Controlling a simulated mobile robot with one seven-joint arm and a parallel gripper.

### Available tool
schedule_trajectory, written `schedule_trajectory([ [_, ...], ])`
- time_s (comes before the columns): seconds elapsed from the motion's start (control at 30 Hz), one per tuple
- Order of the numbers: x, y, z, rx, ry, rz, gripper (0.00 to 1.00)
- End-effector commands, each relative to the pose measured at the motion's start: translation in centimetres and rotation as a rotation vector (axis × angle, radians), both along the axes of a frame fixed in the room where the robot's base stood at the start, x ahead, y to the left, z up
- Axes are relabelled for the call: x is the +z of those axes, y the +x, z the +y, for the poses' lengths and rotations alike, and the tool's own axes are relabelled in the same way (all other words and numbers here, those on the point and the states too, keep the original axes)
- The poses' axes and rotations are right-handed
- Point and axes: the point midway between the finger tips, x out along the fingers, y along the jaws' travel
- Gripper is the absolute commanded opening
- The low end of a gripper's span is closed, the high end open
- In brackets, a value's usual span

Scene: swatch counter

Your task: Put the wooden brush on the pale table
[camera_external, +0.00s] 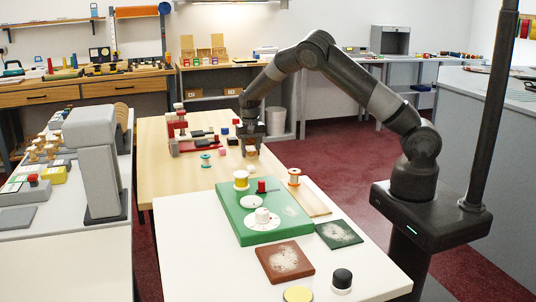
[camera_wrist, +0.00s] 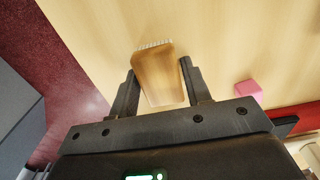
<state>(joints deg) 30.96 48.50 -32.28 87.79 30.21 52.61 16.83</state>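The wooden brush (camera_wrist: 160,78) is a tan block with a pale bristle fringe along its far edge. In the wrist view it lies between the two fingers of my gripper (camera_wrist: 160,66), with the fingertips close along both sides. I cannot tell whether they press on it. In the external view my gripper (camera_external: 251,143) points down over the light wood table, and the brush (camera_external: 251,151) shows small between its fingers. Whether the brush touches the wood is unclear. The pale, whitish table (camera_external: 190,258) stands in front, nearer the external camera.
A green board (camera_external: 240,222) with dials and spools, a brown swatch (camera_external: 284,261), a dark green swatch (camera_external: 338,234) and a black-topped jar (camera_external: 342,280) occupy the pale table. Its front left is clear. A pink block (camera_wrist: 248,90) sits right of my gripper. A red rack (camera_external: 185,145) stands left.

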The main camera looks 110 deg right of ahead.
Motion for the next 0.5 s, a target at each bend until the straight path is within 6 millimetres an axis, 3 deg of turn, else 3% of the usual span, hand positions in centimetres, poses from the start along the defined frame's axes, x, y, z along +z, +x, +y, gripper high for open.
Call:
schedule_trajectory([
  [0.17, 0.02, 0.00, 0.01, 0.000, 0.000, 0.000, 0.59],
  [0.5, 0.67, 0.05, 0.00, 0.001, -0.001, -0.002, 0.59],
])
